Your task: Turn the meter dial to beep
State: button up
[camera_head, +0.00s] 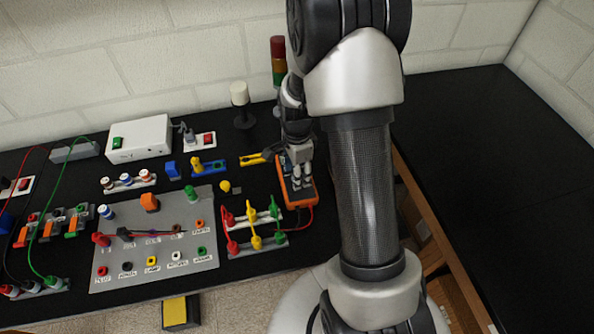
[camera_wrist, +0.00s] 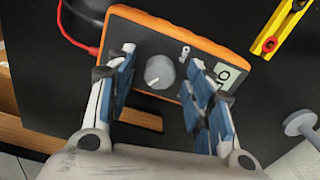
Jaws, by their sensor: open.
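The meter is an orange-rimmed box with a dark grey face, lying on the black bench. It shows in the wrist view (camera_wrist: 225,47) and in the head view (camera_head: 308,196), where my gripper covers part of it. Its dial (camera_wrist: 159,72) is a round light-grey knob with a pale pointer mark at its lower left. My gripper (camera_wrist: 162,98) is open, with its blue-padded fingers on either side of the dial and apart from it. In the head view my gripper (camera_head: 299,172) is over the meter. The beep marking cannot be read. A small display (camera_wrist: 226,78) is partly behind the right finger.
A red lead (camera_wrist: 75,38) runs from the meter. A grey panel (camera_head: 118,270) with coloured sockets and a rack of red, yellow and green connectors (camera_head: 254,229) stand to the left. A signal tower (camera_head: 278,60) stands behind. The bench at right (camera_head: 470,160) is clear.

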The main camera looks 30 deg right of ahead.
notch_tip(320, 180, up, 12)
dwell(0.5)
dwell(0.3)
jog(key=s+a+r+n+t+b, duration=0.1)
jog(key=s+a+r+n+t, duration=0.1)
jog(key=s+a+r+n, duration=0.8)
jog(key=s+a+r+n+t+b, duration=0.1)
jog(key=s+a+r+n+t, duration=0.1)
jog(key=s+n, duration=0.7)
jog(key=shift+s+a+n+t, duration=0.2)
jog(key=shift+s+n+t, duration=0.1)
jog(key=shift+s, duration=0.05)
